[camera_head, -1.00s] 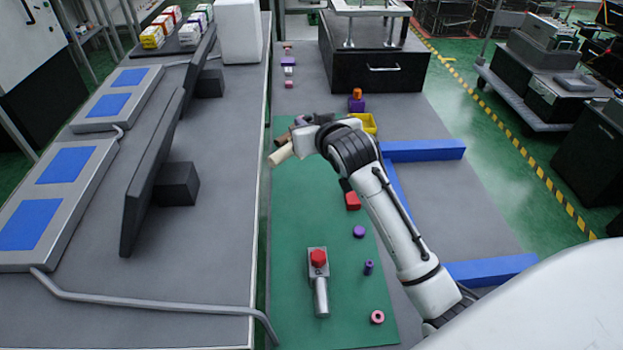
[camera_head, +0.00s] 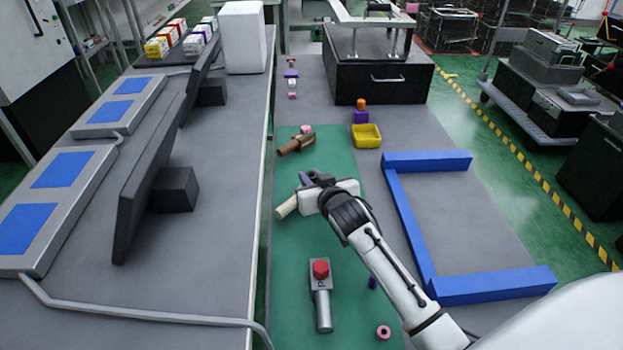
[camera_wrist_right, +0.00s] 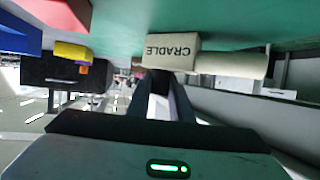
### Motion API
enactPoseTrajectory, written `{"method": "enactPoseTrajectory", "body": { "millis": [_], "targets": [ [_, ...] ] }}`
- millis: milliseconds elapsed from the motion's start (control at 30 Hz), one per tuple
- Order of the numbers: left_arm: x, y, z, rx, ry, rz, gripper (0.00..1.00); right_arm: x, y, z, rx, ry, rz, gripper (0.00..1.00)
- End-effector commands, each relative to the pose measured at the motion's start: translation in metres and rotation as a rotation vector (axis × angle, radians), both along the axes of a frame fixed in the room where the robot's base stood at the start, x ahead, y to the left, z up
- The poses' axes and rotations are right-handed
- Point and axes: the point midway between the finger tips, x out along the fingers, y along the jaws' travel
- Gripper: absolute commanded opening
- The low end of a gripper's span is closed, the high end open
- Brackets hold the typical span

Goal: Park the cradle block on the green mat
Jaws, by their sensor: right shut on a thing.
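The cradle block (camera_wrist_right: 170,53) is a cream block marked "CRADLE" with a round cream handle, seen upside down in the right wrist view. In the head view only its handle end (camera_head: 286,207) sticks out left of my right gripper (camera_head: 308,190). My right gripper is shut on the block; its fingers (camera_wrist_right: 165,95) meet the block in the wrist view. The green mat (camera_head: 290,250) lies along the table under it. Whether the block touches the mat I cannot tell. My left gripper is not in view.
A brown lever piece (camera_head: 296,144) lies farther up the mat. A grey fixture with a red knob (camera_head: 320,270) lies nearer, with a pink ring (camera_head: 383,332) to its right. A blue frame (camera_head: 410,220) and yellow bin (camera_head: 367,136) stand to the right.

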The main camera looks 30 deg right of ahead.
Motion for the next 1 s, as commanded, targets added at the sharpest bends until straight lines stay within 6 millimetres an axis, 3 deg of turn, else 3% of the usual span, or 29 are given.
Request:
{"method": "enactPoseTrajectory", "body": {
  "millis": [167, 200, 300, 667, 1000],
  "targets": [
    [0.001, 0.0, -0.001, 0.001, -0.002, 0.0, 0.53, 0.0, 0.0, -0.002, 0.0, -0.001, 0.0, 0.0],
    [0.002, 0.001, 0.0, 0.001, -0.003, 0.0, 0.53, 0.0, 0.0, -0.001, 0.0, 0.0, 0.0, 0.26],
    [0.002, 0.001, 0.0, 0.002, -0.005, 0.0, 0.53, 0.0, 0.0, -0.001, 0.0, 0.0, 0.0, 0.38],
    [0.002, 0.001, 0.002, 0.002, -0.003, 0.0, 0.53, -0.004, 0.001, 0.003, 0.0, 0.001, 0.0, 0.38],
    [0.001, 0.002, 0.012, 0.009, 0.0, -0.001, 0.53, -0.063, 0.013, 0.028, 0.001, 0.001, 0.0, 0.38]
  ]
}}
